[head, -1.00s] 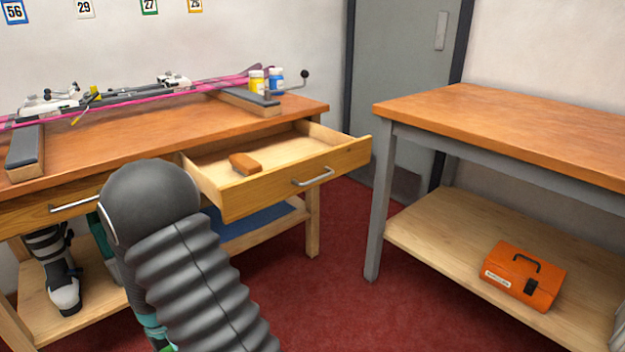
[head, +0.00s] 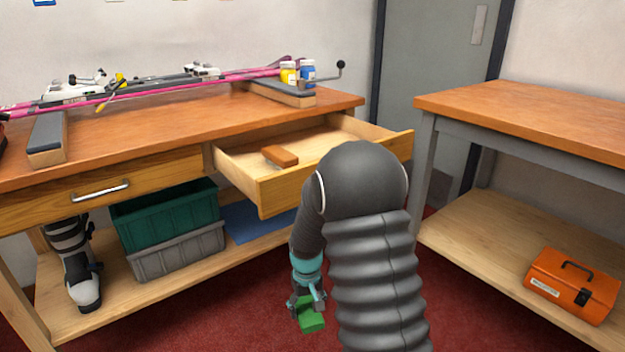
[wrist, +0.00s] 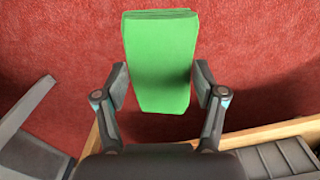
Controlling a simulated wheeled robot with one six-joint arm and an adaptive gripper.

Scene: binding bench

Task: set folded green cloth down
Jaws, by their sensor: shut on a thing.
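The folded green cloth (head: 311,316) is in my gripper (head: 308,298), low in the head view, in front of the bench and over the red floor. In the wrist view the cloth (wrist: 160,62) is a flat green folded block between the two fingers of my gripper (wrist: 160,90). The gripper is shut on it. Red floor shows around the cloth there. My arm hides part of the open drawer's front in the head view.
The open drawer (head: 262,190) holds an orange-brown block (head: 280,156). Below it are a blue mat (head: 250,222), green bin (head: 165,215), grey bin (head: 180,252) and ski boot (head: 80,270). A second table (head: 540,115) stands right, with an orange toolbox (head: 572,283) on its shelf.

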